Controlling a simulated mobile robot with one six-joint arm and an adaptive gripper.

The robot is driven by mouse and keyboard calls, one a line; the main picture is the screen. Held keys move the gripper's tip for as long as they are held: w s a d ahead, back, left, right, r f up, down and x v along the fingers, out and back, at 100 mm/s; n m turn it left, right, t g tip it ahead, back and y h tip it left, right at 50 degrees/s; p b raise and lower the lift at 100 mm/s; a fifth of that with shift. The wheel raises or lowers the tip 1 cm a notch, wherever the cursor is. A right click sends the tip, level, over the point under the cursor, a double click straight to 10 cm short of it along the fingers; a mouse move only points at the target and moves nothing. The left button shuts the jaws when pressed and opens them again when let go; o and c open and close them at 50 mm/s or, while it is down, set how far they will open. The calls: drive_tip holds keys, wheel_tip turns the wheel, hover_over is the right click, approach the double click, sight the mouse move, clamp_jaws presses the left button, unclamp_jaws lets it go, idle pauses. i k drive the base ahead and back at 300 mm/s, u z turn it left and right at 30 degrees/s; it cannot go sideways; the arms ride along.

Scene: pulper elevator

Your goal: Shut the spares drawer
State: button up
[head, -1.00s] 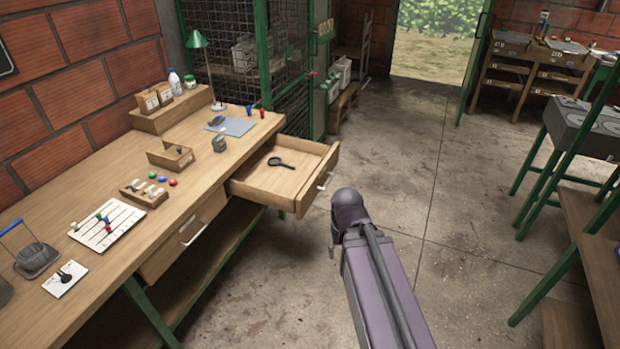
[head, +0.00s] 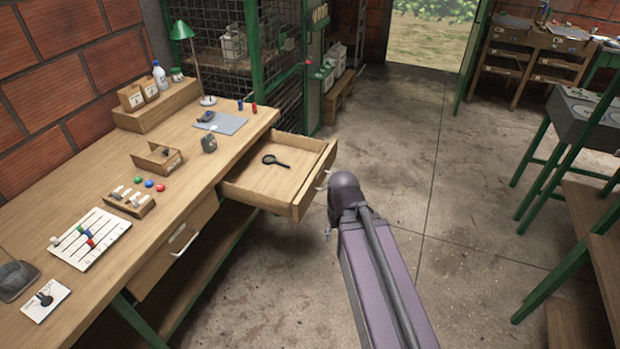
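One drawer (head: 297,210) of the wooden workbench (head: 60,200) stands pulled well out, with a black magnifying glass (head: 275,161) lying inside. I take it as the spares drawer, though I can read no label on it. Its light handle (head: 323,181) is on the front panel, partly covered by the dark joint of my arm. A second drawer (head: 165,262), nearer me under the bench top, is shut. My purple arm reaches up from the bottom of the head view, its dark end just right of the open drawer's front. My gripper cannot be made out.
On the bench are a bead board (head: 90,238), a small open box (head: 157,159), coloured knobs (head: 149,184) and a green lamp (head: 181,32). A green mesh cage (head: 275,60) stands behind. Concrete floor (head: 440,190) is clear to the right, up to a wooden bench (head: 592,225).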

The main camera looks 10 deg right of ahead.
sight(274, 188)
drive_tip(key=z, duration=0.05)
drive_tip(key=k, duration=1.3)
drive_tip(key=z, duration=0.55)
drive_tip(key=i, duration=2)
drive_tip(key=u, duration=0.5)
drive_tip(key=i, duration=0.55)
drive_tip(key=u, duration=0.2)
